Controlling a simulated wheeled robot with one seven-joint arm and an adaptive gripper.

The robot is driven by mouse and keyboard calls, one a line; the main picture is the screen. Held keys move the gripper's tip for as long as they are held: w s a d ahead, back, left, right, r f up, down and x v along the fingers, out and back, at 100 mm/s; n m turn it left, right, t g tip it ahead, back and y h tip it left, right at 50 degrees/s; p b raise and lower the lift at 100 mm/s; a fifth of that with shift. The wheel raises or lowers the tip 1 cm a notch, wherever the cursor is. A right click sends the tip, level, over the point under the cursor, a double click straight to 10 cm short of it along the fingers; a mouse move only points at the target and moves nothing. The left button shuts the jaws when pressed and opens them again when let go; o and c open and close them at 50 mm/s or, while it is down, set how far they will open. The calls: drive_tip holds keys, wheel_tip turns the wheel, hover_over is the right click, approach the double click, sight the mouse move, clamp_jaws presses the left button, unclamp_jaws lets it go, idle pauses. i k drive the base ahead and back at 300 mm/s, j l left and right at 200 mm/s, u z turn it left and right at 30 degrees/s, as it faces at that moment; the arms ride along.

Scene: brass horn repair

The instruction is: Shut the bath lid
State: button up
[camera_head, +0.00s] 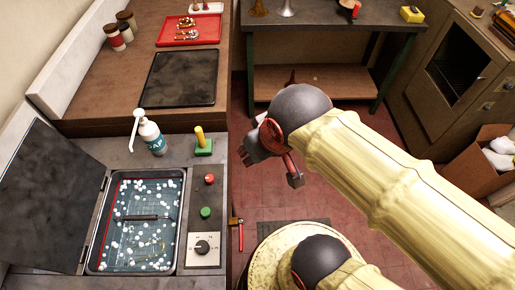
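The bath (181,222) is a rectangular basin sunk into the grey counter at lower left. It holds bluish liquid with white floating balls or foam and a dark bar across the middle. Its lid (45,195) is a dark flat panel, open, hinged along the bath's left side and leaning out to the left. My gripper (256,148) is right of and beyond the bath, over the floor beside the counter, apart from the lid. My own arm partly hides it, and I cannot tell how its fingers stand.
Behind the bath stand a soap bottle (150,137) and a green block with a yellow peg (203,142). Right of it are a red button (210,179), a green button (205,212) and a dial (202,247). A dark mat (180,78) lies farther back.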

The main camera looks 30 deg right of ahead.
sight(50, 188)
drive_tip(key=u, duration=1.35)
